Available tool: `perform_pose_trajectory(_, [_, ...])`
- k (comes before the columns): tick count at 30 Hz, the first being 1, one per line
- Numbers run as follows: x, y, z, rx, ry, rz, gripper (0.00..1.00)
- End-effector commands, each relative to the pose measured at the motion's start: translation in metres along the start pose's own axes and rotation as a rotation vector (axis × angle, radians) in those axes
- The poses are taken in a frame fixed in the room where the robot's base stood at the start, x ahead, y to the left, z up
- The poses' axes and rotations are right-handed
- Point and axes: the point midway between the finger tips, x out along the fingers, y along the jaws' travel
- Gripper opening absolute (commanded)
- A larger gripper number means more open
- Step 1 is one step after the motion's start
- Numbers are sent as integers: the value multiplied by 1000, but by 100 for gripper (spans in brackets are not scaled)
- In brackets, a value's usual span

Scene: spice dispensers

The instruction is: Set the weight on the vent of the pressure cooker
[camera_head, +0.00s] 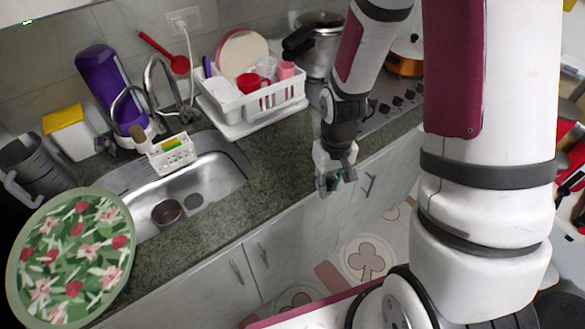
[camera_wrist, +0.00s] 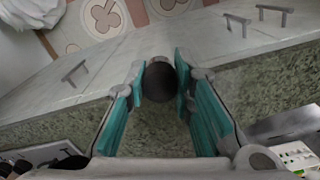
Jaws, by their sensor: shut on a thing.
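My gripper (camera_head: 335,182) hangs over the front edge of the counter, to the right of the sink. In the wrist view its teal fingers (camera_wrist: 161,84) are shut on a small dark round weight (camera_wrist: 158,80). The weight cannot be made out in the head view. The silver pressure cooker (camera_head: 320,62) with a black handle stands at the back, behind and above my gripper in the picture, partly hidden by my arm. Its vent is too small to make out. My gripper is well apart from the cooker.
A white dish rack (camera_head: 270,102) with cups and plates stands left of the cooker. The stove (camera_head: 385,110) has an orange pot (camera_head: 405,65) on it. The sink (camera_head: 190,190) lies left. The counter (camera_head: 275,165) before the rack is clear.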

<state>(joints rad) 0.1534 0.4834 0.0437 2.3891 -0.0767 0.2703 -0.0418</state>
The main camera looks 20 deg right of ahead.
Motion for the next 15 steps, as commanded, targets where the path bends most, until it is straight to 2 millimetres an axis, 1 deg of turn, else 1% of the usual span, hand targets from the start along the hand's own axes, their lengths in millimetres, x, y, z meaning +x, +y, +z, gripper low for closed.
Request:
perform_pose_trajectory(1, [1,-5,-13,-4,2,0,0])
perform_pose_trajectory(9, [8,-25,-75,-4,1,0,0])
perform_pose_trajectory(12, [10,-31,-94,-2,0,0,0])
perform_pose_trajectory(15, [11,-35,-107,-2,1,0,0])
